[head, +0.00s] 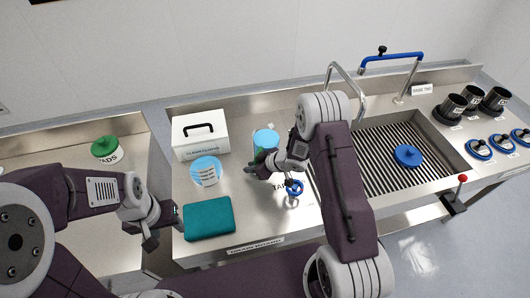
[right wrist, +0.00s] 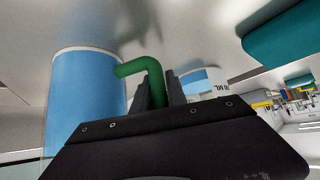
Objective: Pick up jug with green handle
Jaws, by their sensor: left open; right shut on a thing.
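The jug (head: 265,138) with blue contents stands behind my right gripper on the steel counter in the head view. In the right wrist view the jug (right wrist: 85,100) is large at the left, and its green handle (right wrist: 147,70) runs between my fingers. My right gripper (head: 258,166) is shut on the green handle, seen also in the right wrist view (right wrist: 160,92). The gripper partly hides the jug in the head view. I cannot tell whether the jug's base touches the counter. My left gripper (head: 172,216) is open and empty at the counter's left edge.
A labelled blue-filled container (head: 205,171), a white box (head: 200,136) and a teal cloth (head: 209,218) are left of the jug. A blue valve wheel (head: 294,188) is close in front. A slatted sink (head: 380,150) lies right. A green-lidded jar (head: 105,150) stands far left.

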